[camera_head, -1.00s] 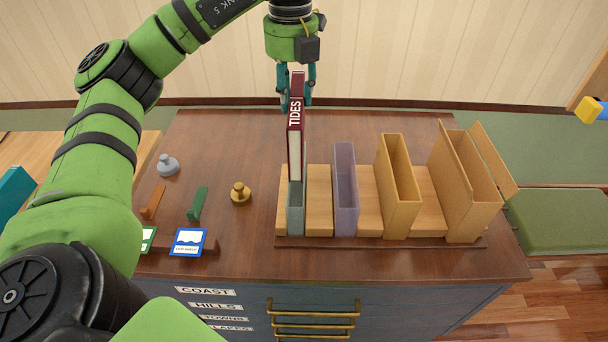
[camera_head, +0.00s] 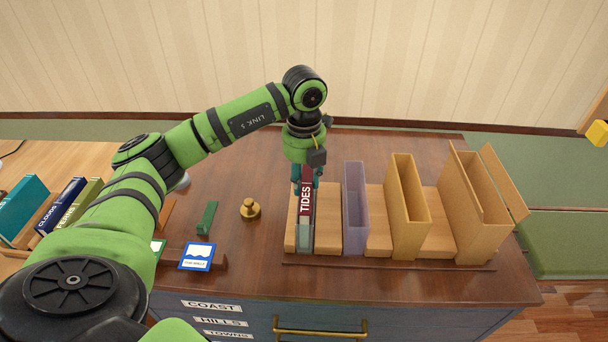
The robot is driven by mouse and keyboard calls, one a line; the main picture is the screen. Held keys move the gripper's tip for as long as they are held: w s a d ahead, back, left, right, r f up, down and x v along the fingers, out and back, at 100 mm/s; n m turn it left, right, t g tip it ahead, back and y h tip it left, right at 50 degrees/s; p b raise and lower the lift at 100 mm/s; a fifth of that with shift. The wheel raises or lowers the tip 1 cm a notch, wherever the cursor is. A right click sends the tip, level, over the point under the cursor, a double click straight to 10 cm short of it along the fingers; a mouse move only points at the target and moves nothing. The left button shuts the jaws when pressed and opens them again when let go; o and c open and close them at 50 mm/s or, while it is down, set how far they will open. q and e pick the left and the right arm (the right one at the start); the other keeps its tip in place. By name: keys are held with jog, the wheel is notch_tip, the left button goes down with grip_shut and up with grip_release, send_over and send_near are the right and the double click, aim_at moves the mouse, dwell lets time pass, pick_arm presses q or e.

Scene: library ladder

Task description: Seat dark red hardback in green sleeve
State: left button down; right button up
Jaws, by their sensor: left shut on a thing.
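The dark red hardback (camera_head: 306,202), with TIDES on its spine, stands upright with its lower part inside the narrow grey-green sleeve (camera_head: 305,240). The sleeve is at the left end of the row of sleeves on the cabinet top. My left gripper (camera_head: 307,180) comes down from above and is shut on the upper end of the hardback. The depth of the book's bottom edge inside the sleeve is hidden. My right gripper is not in view.
Right of it stand a purple sleeve (camera_head: 356,225), a tan sleeve (camera_head: 408,215) and a wide tan box (camera_head: 480,215), with wooden blocks between. A brass knob weight (camera_head: 250,209), green piece (camera_head: 206,218) and blue-framed card (camera_head: 197,257) lie left. Several books (camera_head: 65,205) stand far left.

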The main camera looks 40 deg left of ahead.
pick_arm(q)
jog(key=shift+f, duration=0.1)
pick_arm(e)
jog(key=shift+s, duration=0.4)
pick_arm(q)
jog(key=c, duration=0.8)
grip_release()
jog(key=shift+f, duration=0.15)
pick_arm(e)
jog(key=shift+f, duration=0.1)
